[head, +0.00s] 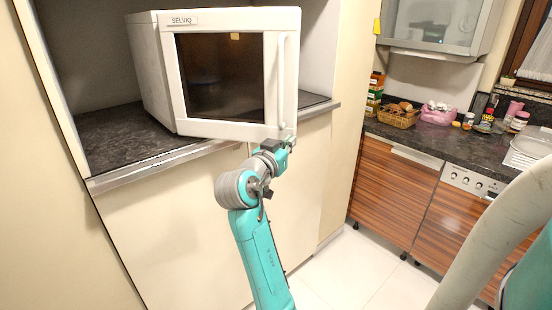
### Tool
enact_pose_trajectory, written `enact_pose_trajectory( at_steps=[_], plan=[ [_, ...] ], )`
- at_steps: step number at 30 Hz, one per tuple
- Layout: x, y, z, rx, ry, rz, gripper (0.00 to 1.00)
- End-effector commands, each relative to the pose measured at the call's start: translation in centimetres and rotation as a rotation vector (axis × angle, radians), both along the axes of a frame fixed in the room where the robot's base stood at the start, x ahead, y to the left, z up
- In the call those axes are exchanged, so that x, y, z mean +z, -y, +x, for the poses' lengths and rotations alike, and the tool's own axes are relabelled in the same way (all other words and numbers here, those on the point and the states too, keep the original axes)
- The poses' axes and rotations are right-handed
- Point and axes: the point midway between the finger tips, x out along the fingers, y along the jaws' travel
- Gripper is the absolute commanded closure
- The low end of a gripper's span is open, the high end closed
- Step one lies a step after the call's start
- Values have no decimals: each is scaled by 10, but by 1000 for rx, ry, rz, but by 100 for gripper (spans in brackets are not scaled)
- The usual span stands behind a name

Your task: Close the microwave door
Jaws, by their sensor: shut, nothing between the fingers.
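The white microwave (151,72) stands in a cabinet niche, its left side and front showing. Its door (222,131) has a dark window and a vertical handle (282,80) on the right. The door's right side juts out past the shelf edge, so it looks partly open; the gap behind it and the interior are hidden. My gripper (290,142) is shut and empty at the door's lower right corner, just below the handle. I cannot tell whether it touches the door.
The niche's dark shelf (120,140) has a light front edge, with cream cabinet panels below. At the right is a dark counter (455,142) with a basket (398,117), a pink bag (438,115) and several jars. Bare tiled floor (350,265) shows between the cabinets.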

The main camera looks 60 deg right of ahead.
Motion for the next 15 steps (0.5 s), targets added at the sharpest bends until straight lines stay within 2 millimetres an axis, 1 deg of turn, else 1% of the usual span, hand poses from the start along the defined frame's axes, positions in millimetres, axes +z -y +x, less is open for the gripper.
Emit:
enact_pose_trajectory(
  at_steps=[1, 3, 8, 9, 15],
  plan=[
    [0, 16, 0, 30, 1, -1, 100],
    [0, 35, 6, 86, 0, 0, 100],
    [1, 76, 25, 216, 1, -1, 100],
    [1, 86, 30, 248, 1, 0, 100],
    [1, 132, 62, 411, 1, -1, 100]
  ],
)
